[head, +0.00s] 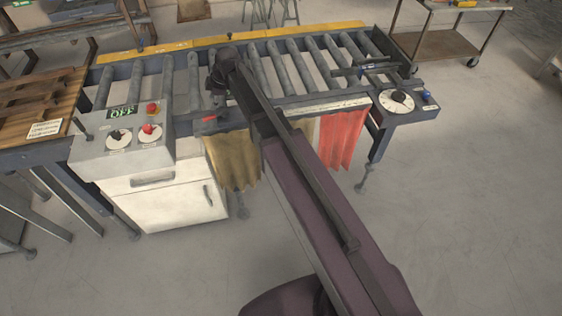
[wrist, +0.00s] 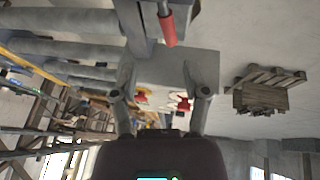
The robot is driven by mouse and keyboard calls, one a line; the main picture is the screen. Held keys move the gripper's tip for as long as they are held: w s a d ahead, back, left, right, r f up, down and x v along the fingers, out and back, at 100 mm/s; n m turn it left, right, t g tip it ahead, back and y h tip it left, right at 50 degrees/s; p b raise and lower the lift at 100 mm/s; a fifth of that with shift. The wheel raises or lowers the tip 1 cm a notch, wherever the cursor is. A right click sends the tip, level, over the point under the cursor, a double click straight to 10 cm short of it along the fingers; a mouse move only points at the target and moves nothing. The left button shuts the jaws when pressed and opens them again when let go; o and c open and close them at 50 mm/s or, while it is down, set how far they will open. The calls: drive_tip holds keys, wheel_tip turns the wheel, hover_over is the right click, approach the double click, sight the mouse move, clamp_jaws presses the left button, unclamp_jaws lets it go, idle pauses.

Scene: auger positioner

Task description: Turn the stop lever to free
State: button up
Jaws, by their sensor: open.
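The stop lever appears to be the short handle with a red grip (head: 209,118) on the front rail of the roller conveyor, just right of the control box. In the wrist view its red grip (wrist: 168,31) hangs from a metal rod near the top, beyond my fingertips and roughly between them. My gripper (wrist: 158,68) is open and empty, its two fingers spread apart. The grip is not between the fingers. In the head view my arm reaches over the conveyor, and its dark end partly hides the rollers behind the lever. I cannot read any lever marking.
The grey control box (head: 122,139), with red button, knobs and an OFF sign, stands left of the lever. A dial (head: 397,101) sits at the conveyor's right end. Yellow and red strip curtains (head: 342,140) hang below the rail. The floor in front is clear.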

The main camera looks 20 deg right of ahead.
drive_tip(key=shift+p+v, duration=2.6)
drive_tip(key=shift+v, duration=0.6)
drive_tip(key=s+d+f+m+g+h+b, duration=0.1)
drive_tip(key=s+d+f+m+h+b, duration=0.1)
drive_tip(key=s+d+f+m+b, duration=0.6)
drive_tip(key=s+d+f+m+g+h+b, duration=0.1)
drive_tip(key=s+d+f+m+h+b, duration=0.1)
drive_tip(key=s+d+f+m+b, duration=0.6)
drive_tip(key=shift+s+f+m+b, duration=0.4)
drive_tip(key=shift+s+f+b, duration=1.3)
drive_tip(key=shift+s+f, duration=0.85)
